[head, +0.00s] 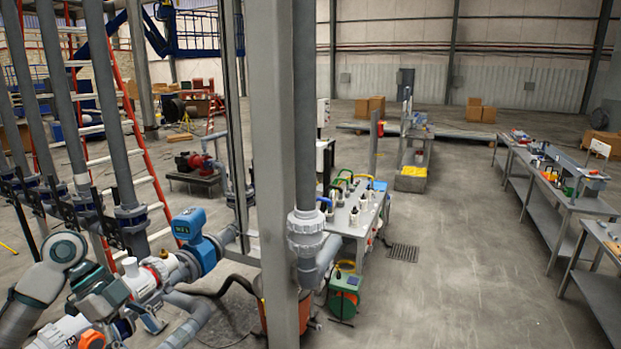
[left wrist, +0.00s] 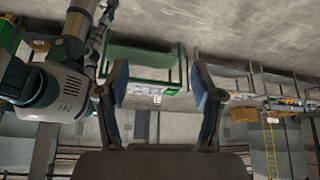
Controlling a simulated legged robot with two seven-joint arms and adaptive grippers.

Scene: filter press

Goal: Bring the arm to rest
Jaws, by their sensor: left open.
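My left arm, pale grey with teal parts, comes into the head view at the lower left, beside the valves and pipes. In the left wrist view my left gripper (left wrist: 161,90) has two blue-grey fingers set well apart, with nothing between them. In the head view the gripper cannot be made out clearly against the pipework. My right gripper is in neither view.
A blue flow meter (head: 194,240) sits on the pipe close to my left arm. A grey column (head: 278,180) stands mid-view, with a bench (head: 352,215) behind it. Workbenches (head: 560,190) line the right. The floor between (head: 450,270) is clear.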

